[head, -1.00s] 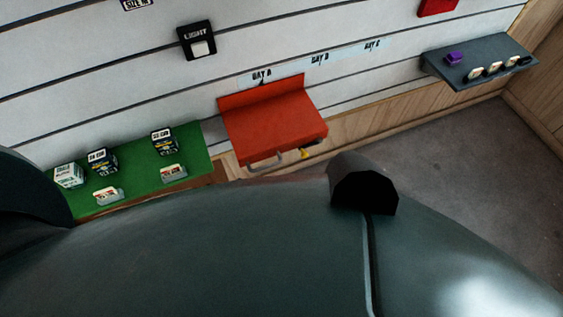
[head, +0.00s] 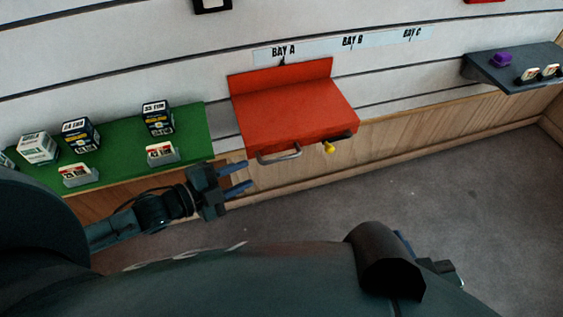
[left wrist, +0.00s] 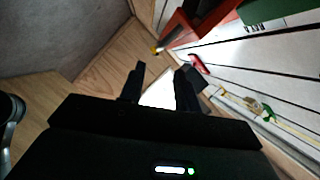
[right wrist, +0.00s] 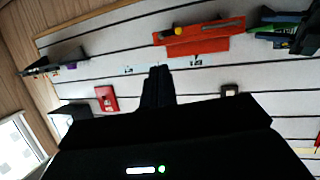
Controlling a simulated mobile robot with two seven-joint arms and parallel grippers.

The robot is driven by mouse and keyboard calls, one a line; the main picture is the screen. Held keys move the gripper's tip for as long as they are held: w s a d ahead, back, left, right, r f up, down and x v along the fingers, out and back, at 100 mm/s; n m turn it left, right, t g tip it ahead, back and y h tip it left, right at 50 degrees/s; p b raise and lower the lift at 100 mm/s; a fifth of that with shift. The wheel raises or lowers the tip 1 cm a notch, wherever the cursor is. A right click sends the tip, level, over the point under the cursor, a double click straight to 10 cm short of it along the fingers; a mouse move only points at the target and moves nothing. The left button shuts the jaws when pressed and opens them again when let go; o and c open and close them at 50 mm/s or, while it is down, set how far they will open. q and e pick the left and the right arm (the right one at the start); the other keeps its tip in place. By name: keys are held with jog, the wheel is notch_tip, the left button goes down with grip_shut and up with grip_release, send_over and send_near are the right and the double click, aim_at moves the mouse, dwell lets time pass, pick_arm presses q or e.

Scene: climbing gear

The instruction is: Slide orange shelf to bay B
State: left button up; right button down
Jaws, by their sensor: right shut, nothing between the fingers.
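The orange shelf (head: 295,112) hangs on the slatted wall below the BAY A label (head: 284,51). A grey handle (head: 279,156) and a yellow knob (head: 329,148) sit at its front edge. The BAY B label (head: 353,41) is to its right. My left gripper (head: 244,178) is open and empty, just left of and below the handle, apart from it. Its spread fingers also show in the left wrist view (left wrist: 160,72). My right gripper (right wrist: 159,70) is shut and empty in the right wrist view, where the orange shelf also shows (right wrist: 205,37). In the head view my body mostly hides it.
A green shelf (head: 110,142) with several small boxes and card holders is on the left, close to my left arm. A dark grey shelf (head: 515,76) with a purple item is at the far right, beyond the BAY C label (head: 412,34). The wall under BAY B is clear.

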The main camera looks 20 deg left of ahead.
aim_at(277, 161)
pick_arm(q)
jog(key=b+x, duration=0.2)
jog(key=x, duration=1)
jog(key=shift+f+b, duration=0.1)
jog(key=shift+b, duration=0.3)
pick_arm(e)
jog(key=shift+w+a+f+n+t+y, duration=0.1)
jog(key=shift+w+a+n+t+y, duration=0.15)
jog(key=shift+t, duration=0.3)
jog(key=shift+w+n+t+y, duration=0.15)
jog(key=shift+w+t, duration=0.15)
jog(key=shift+t, duration=0.25)
pick_arm(q)
grip_shut()
